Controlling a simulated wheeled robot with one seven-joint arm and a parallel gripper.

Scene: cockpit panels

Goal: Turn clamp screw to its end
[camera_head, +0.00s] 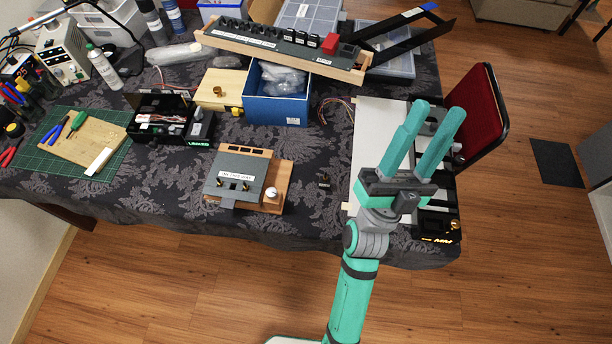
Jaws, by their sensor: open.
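My gripper (438,110) is teal, with two long fingers spread apart and nothing between them. It is over the right end of the table, in front of a white board and a dark panel (437,222). A small brass-coloured knob (455,224) shows on the dark panel near the table's front right corner. Another brass-coloured piece (218,91) stands on a light wooden block at the back left. I cannot tell which of these, if either, is the clamp screw. My gripper and arm hide part of the dark panel. The gripper touches neither brass piece, as far as I can see.
A labelled grey panel on wood (238,175) stands left of my arm. A blue box (276,106) and a long switch panel (275,45) are behind it. A red chair (477,112) is close on the right. Cloth-covered table is bare around the small dark piece (324,181).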

